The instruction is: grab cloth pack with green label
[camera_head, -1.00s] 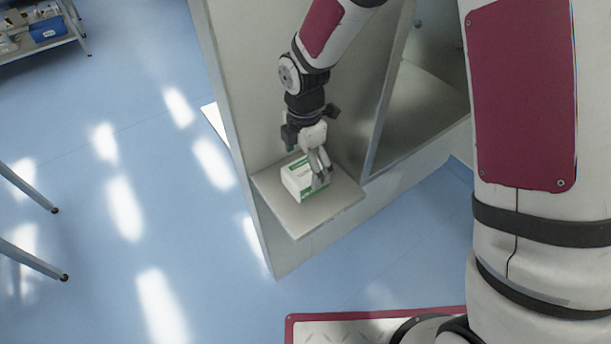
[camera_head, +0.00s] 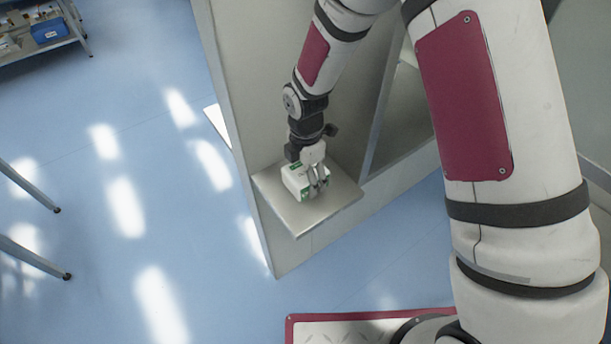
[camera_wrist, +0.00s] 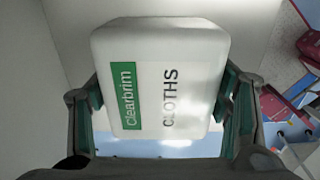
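The cloth pack (camera_wrist: 165,85) is a white box with a green "clearbrim" label and the word "CLOTHS". It fills the middle of the wrist view. In the head view the pack (camera_head: 293,182) sits on a small grey shelf plate (camera_head: 305,222), its right part hidden by my fingers. My gripper (camera_head: 318,182) reaches down over it. In the wrist view my gripper (camera_wrist: 165,112) has one finger on each side of the pack, very close to its sides. I cannot make out clear contact, and the fingers look open around it.
Another upright divider (camera_head: 378,130) is to the right. Blue floor (camera_head: 170,230) is open at left. A rack with a blue bin (camera_head: 48,31) is at upper left.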

